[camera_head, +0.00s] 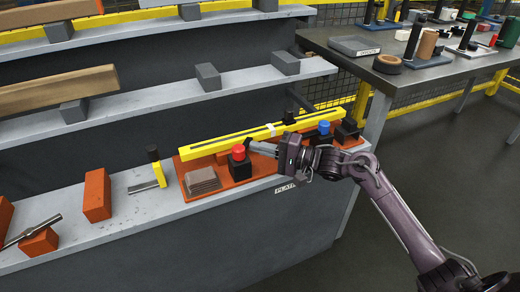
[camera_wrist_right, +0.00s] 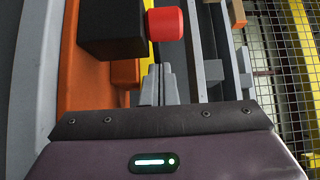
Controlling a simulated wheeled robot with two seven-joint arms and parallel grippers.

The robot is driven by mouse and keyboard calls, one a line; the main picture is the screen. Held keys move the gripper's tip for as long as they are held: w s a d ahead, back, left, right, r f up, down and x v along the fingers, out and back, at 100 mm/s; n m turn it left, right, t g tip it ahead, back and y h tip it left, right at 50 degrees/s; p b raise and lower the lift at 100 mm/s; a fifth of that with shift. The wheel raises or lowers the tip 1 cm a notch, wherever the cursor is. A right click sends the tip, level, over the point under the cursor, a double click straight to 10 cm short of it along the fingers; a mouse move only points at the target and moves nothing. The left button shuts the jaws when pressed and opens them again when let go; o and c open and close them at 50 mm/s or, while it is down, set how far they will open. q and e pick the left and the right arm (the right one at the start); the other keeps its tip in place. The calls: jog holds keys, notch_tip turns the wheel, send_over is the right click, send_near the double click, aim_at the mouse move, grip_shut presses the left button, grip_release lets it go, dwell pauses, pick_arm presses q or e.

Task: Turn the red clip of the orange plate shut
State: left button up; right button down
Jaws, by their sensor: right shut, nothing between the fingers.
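The orange plate (camera_head: 236,187) lies on the lower grey ledge, with a yellow bar (camera_head: 235,140) along it. The red clip (camera_head: 239,150) sits on a black block (camera_head: 240,168) near the plate's front edge. My right gripper (camera_head: 252,146) comes in from the right, its shut, empty fingers close beside the red clip. In the right wrist view the fingertips (camera_wrist_right: 158,72) point at the red clip (camera_wrist_right: 165,24), which stands out from the black block (camera_wrist_right: 112,25). Whether they touch it I cannot tell. My left gripper is not in view.
A blue clip (camera_head: 324,128) on a black block is further right, behind my right wrist. Grey plates (camera_head: 203,181) lie stacked left of the red clip. A yellow-handled tool (camera_head: 157,167) and orange blocks (camera_head: 97,195) stand left. A side table (camera_head: 440,72) is at the back right.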

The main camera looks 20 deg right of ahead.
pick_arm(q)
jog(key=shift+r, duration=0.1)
pick_arm(e)
jog(key=shift+w+n+g+y, duration=0.25)
jog(key=shift+n+g+y, duration=0.15)
pick_arm(q)
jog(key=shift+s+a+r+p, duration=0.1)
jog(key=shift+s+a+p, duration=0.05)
jog(key=shift+p, duration=0.15)
pick_arm(e)
jog(key=shift+w+r+n+g+y, duration=0.1)
jog(key=shift+n+g+y, duration=0.2)
jog(key=shift+g, duration=0.1)
jog(key=shift+w+a, duration=0.1)
jog(key=shift+w, duration=0.05)
jog(key=shift+w+p, duration=0.1)
jog(key=shift+p, duration=0.3)
jog(key=w+a+p, duration=0.1)
jog(key=p, duration=0.2)
jog(key=shift+w, duration=0.3)
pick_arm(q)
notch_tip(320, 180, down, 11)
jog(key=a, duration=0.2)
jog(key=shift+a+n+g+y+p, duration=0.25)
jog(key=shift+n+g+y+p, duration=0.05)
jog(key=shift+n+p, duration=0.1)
pick_arm(e)
jog(key=shift+w, duration=0.1)
